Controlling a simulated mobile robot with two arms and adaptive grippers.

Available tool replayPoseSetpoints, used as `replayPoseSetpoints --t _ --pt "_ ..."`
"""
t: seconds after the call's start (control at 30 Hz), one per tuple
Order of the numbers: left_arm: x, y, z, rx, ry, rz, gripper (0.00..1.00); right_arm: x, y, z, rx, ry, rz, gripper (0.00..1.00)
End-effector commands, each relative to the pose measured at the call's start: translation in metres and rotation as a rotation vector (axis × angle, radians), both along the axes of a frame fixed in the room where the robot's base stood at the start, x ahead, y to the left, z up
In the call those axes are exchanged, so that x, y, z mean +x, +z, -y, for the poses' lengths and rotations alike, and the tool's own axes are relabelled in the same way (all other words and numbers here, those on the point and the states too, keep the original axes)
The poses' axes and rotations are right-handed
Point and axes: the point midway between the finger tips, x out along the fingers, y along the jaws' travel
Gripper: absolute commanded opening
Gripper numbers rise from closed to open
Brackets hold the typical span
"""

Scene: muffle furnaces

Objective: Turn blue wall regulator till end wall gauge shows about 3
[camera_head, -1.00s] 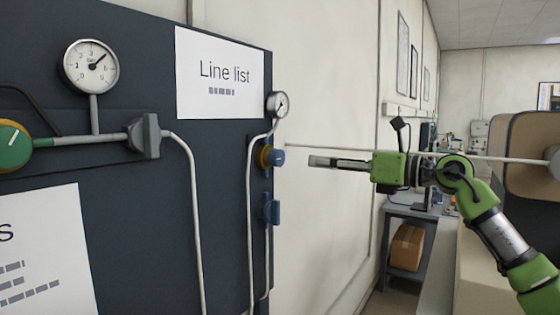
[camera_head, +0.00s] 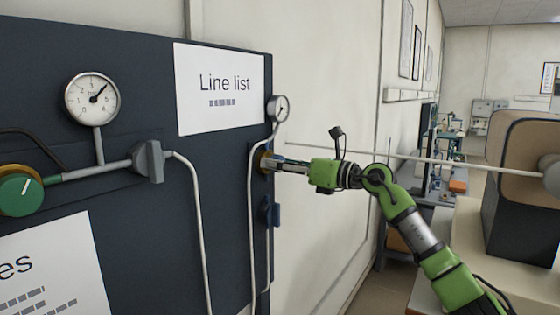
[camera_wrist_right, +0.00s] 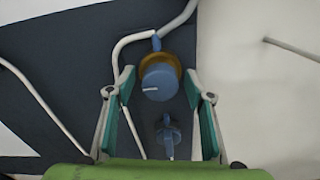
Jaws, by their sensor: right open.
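The blue regulator (camera_wrist_right: 160,82) with its brass collar sits between the open fingers of my right gripper (camera_wrist_right: 160,88) in the right wrist view. A white mark on the knob points left there. In the head view my right gripper (camera_head: 279,164) reaches the regulator at the board's right end, where only its brass collar (camera_head: 264,161) shows clearly. Contact between fingers and knob cannot be told. The end wall gauge (camera_head: 278,108) is above the regulator, seen at a steep angle; its reading is too small to tell. My left gripper is not in view.
A blue valve (camera_head: 271,212) is just below the regulator and also shows in the right wrist view (camera_wrist_right: 168,137). A larger gauge (camera_head: 92,99), a green knob (camera_head: 20,194) and a grey valve (camera_head: 148,162) are on the board at left. Pale pipes run near the regulator.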

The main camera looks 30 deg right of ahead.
Motion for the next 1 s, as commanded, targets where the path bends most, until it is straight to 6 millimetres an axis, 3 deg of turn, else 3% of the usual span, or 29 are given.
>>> replayPoseSetpoints --t 0.17,0.33,0.67,1.0 --pt "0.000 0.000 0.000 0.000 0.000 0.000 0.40 0.000 0.000 0.000 0.000 0.000 0.000 0.48" --pt "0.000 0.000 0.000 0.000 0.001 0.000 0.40 0.000 0.000 0.000 0.000 0.000 0.000 0.09" --pt "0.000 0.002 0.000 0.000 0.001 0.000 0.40 0.000 0.001 0.000 0.022 0.000 -0.009 0.09" --pt "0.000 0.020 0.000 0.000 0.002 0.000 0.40 0.000 0.002 0.001 0.200 -0.001 -0.087 0.09"
